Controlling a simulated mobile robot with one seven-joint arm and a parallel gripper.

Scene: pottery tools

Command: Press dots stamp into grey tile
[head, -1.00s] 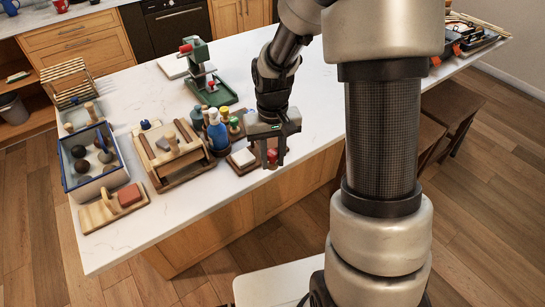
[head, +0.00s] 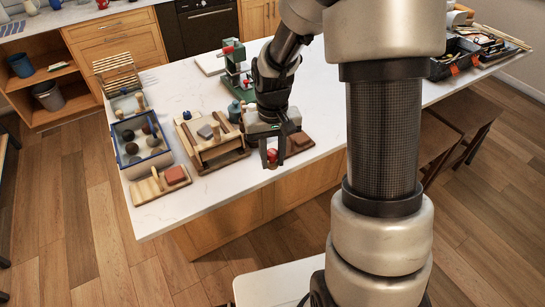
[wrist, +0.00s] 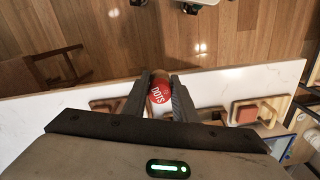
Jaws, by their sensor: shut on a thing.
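My gripper (head: 272,163) is shut on the dots stamp (head: 272,156), above the counter's front edge. In the wrist view the stamp's round red end (wrist: 160,93) reads "DOTS" and sits between the two dark fingers. A grey block (head: 205,131) rests in a wooden rack left of my gripper; I cannot tell whether it is the grey tile. A small wooden board with a brownish piece (head: 301,139) lies just right of my gripper, partly hidden by it. No clearly grey tile shows, and the stamp's face is hidden.
A board with a red block (head: 176,174) and a blue-edged box of balls (head: 120,153) stand at the left. A green press (head: 236,67) stands behind my arm. A black tray of tools (head: 455,58) is far right. White counter between is clear.

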